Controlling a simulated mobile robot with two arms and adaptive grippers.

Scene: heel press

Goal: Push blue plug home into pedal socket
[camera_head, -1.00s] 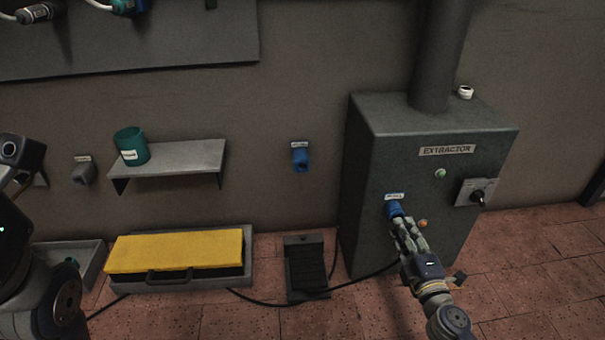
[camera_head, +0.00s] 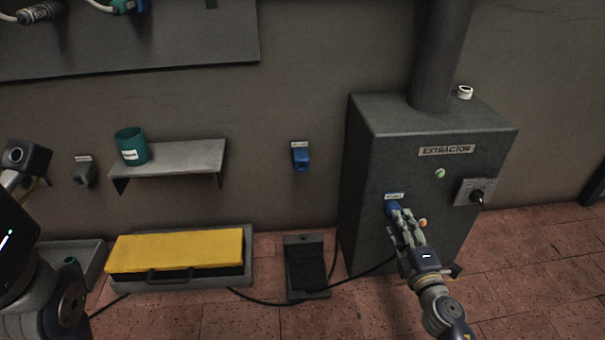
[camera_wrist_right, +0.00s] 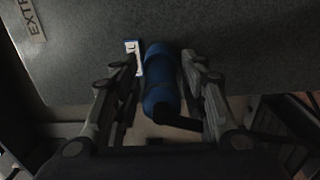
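The blue plug (camera_head: 394,211) is at the labelled blue socket on the front of the grey extractor cabinet (camera_head: 365,190). In the right wrist view the blue plug (camera_wrist_right: 160,92) is a blue cylinder against the cabinet face, with a black cable at its lower end. I cannot tell where plug and socket meet or how deep the plug sits. My right gripper (camera_head: 403,222) is open, its fingers on either side of the plug with gaps visible in the wrist view (camera_wrist_right: 160,82). My left arm shows at the left edge; its gripper is out of view.
A black foot pedal (camera_head: 306,268) stands on the tiled floor left of the cabinet, with a cable running along the floor. Another blue socket (camera_head: 300,157) is on the wall. A yellow-lidded case (camera_head: 175,250) and a shelf (camera_head: 185,160) with a green cup (camera_head: 131,147) are further left.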

